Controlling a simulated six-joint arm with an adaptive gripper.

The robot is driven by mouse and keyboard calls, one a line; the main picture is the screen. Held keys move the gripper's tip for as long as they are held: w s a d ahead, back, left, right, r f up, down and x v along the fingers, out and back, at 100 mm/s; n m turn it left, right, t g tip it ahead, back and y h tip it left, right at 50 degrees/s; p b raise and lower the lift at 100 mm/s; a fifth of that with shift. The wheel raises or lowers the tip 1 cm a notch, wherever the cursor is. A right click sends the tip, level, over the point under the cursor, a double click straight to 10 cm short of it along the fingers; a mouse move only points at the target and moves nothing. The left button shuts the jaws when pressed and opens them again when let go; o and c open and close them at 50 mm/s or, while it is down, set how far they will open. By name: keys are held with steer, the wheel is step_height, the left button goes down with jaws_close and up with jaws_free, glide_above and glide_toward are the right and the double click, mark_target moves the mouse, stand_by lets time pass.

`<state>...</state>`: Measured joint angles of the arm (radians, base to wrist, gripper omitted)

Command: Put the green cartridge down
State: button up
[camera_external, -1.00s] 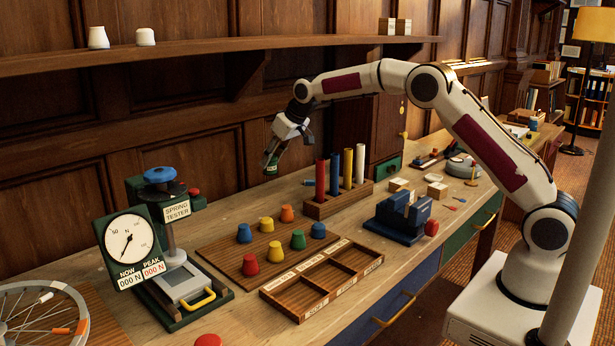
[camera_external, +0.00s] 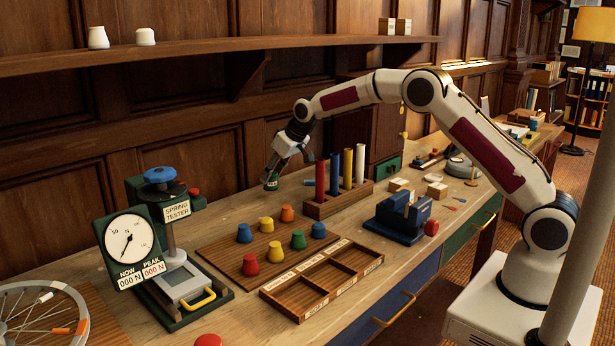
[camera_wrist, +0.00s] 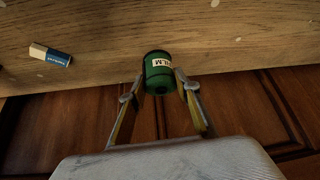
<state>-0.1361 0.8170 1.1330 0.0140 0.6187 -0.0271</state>
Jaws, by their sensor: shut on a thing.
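The green cartridge (camera_external: 271,181) is a small cylinder with a pale label. It shows in the wrist view (camera_wrist: 158,75) with part of the label lettering legible. My gripper (camera_external: 274,170) is shut on it, one finger on each side. The cartridge is upright, low at the back of the bench (camera_external: 225,225), near the wood panelling. I cannot tell whether its base touches the bench top.
A rack (camera_external: 335,203) with red, blue, yellow and white tubes stands just right of my gripper. A board (camera_external: 215,248) with several coloured knobs lies in front, beside a divided tray (camera_external: 300,303). An eraser (camera_wrist: 50,55) lies on the bench. The spring tester (camera_external: 165,240) is at left.

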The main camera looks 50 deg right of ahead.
mark_target(276, 181)
steer(key=shift+f, duration=2.3)
steer(key=shift+f, duration=0.15)
steer(key=o, duration=1.1)
steer(key=shift+v, duration=1.1)
steer(key=v, duration=1)
steer(key=shift+w, duration=0.1)
